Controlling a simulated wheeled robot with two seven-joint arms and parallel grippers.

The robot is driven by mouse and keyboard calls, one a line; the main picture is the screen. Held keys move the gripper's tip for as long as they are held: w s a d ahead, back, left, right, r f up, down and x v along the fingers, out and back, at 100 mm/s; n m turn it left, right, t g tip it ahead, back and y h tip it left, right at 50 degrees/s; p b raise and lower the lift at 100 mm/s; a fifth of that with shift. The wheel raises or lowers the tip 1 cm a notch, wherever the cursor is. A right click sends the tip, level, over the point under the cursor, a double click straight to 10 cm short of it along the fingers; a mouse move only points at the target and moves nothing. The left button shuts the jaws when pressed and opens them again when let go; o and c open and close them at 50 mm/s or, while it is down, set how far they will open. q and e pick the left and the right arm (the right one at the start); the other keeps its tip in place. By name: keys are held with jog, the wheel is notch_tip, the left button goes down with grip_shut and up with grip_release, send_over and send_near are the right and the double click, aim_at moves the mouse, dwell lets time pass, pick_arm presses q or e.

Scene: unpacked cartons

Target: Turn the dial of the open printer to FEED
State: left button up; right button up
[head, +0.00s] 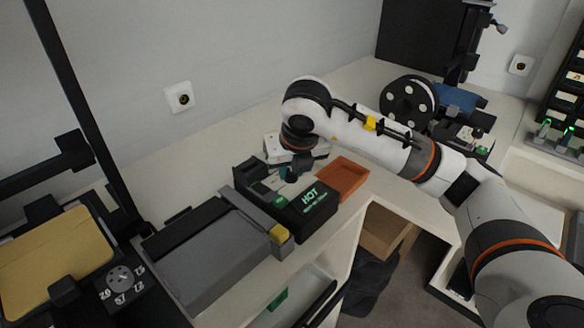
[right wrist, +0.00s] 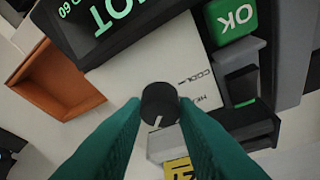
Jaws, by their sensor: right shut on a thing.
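My right gripper (head: 290,172) reaches down from above onto the black machine (head: 318,222) with the lit green HOT display (head: 310,198). In the right wrist view its teal fingers (right wrist: 160,112) are shut on a round dark dial (right wrist: 160,96), one on each side. The dial has a white pointer line that points down and slightly left in that view. The pale panel (right wrist: 190,62) around it carries upside-down lettering, partly readable as COOL and HE. A yellow label (right wrist: 180,170) below is partly hidden by the fingers; I cannot read it fully. My left gripper is not in view.
A green OK button (right wrist: 231,16) sits close to the dial. An orange tray (head: 342,178) stands beside the machine, and a grey unit (head: 212,255) adjoins it. Another numbered dial (head: 119,278) is at the far left. A black spool (head: 408,100) stands at the back right.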

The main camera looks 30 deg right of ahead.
jog(key=shift+r, duration=0.1)
jog(key=o, duration=1)
jog(key=v, duration=1.2)
jog(key=shift+w+p, duration=0.15)
jog(key=shift+p, duration=0.2)
